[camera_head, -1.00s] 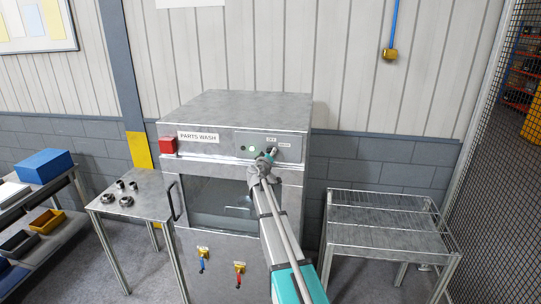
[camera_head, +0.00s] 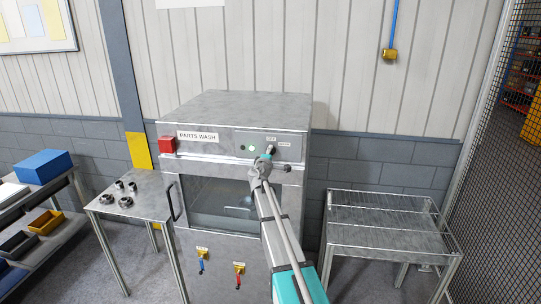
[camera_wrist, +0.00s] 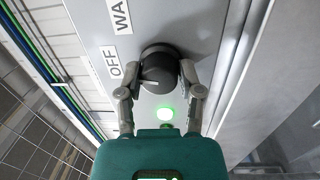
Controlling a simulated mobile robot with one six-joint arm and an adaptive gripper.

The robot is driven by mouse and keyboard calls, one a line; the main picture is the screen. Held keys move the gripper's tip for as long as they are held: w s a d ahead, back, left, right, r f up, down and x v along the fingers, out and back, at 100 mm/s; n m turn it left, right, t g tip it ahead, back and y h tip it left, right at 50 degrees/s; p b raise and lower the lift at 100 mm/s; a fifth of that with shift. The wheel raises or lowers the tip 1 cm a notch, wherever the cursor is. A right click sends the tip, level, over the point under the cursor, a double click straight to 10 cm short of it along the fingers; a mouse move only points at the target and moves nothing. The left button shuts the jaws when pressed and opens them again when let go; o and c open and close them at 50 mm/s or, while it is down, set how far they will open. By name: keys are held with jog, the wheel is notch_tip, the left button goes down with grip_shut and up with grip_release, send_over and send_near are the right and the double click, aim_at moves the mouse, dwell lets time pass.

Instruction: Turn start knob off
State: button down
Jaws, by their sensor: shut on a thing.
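The start knob (camera_wrist: 158,66) is a round black knob on the grey front panel of the parts washer (camera_head: 215,104). White labels reading OFF (camera_wrist: 111,63) and WA, cut off by the frame edge, stand beside it in the wrist view. A pale mark shows on the knob's face, towards its lower left in that view. My gripper (camera_wrist: 158,78) is shut on the knob, with one finger on each side. In the head view my gripper (camera_head: 266,157) reaches the panel and largely hides the knob.
A lit green lamp (camera_wrist: 165,113) sits close to the knob. The washer's windowed door (camera_head: 182,228) is below. A table with metal parts (camera_head: 150,185) stands left, an empty wire-railed rack (camera_head: 390,240) right.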

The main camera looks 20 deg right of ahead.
jog(key=shift+w+d+n, duration=0.1)
jog(key=shift+n, duration=1.1)
jog(key=shift+c, duration=1.3)
grip_release()
